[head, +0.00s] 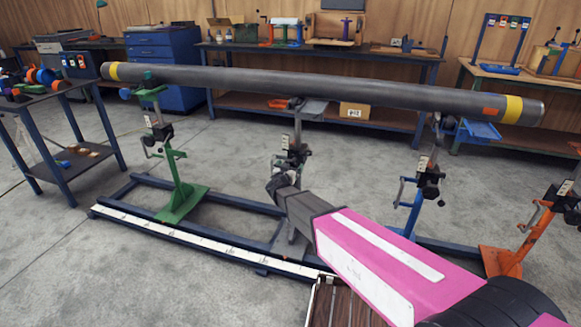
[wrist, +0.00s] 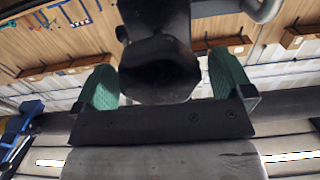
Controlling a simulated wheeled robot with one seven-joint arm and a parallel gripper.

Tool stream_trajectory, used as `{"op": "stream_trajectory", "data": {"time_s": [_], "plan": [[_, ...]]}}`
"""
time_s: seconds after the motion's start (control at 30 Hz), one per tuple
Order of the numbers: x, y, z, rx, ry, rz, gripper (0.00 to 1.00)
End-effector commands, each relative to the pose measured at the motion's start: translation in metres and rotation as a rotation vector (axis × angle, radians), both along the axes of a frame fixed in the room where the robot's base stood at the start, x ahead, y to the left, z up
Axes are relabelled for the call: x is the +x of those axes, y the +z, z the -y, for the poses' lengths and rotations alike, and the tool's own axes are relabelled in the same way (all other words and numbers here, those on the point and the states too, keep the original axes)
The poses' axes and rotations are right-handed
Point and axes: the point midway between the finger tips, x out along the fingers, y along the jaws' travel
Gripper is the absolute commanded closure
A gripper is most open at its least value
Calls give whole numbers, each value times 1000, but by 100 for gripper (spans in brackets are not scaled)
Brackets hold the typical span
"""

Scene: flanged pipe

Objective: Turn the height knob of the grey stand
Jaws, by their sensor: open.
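The grey stand (head: 298,128) stands mid-frame in the head view under the long dark pipe (head: 330,88). My gripper (head: 279,183) is at its lower post, below the black clamp parts. In the wrist view a black faceted knob (wrist: 160,75) sits between the two green finger pads of my gripper (wrist: 165,84). The gripper is open, with a gap showing on each side of the knob. My arm hides part of the stand's base, and the knob is hard to make out in the head view.
A green stand (head: 183,185) is to the left; a blue stand (head: 413,200) and an orange stand (head: 520,240) are to the right. A dark blue floor rail (head: 190,192) runs beneath. A side table (head: 50,95) stands at left, workbenches behind. Open concrete floor lies at left.

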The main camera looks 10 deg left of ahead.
Motion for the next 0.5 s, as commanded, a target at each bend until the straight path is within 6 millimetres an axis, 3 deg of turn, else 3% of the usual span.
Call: {"op": "stream_trajectory", "data": {"time_s": [0.43,0.5], "plan": [[10,0,1,-1,0,0,2],[10,0,1,-1,0,0,25]]}}
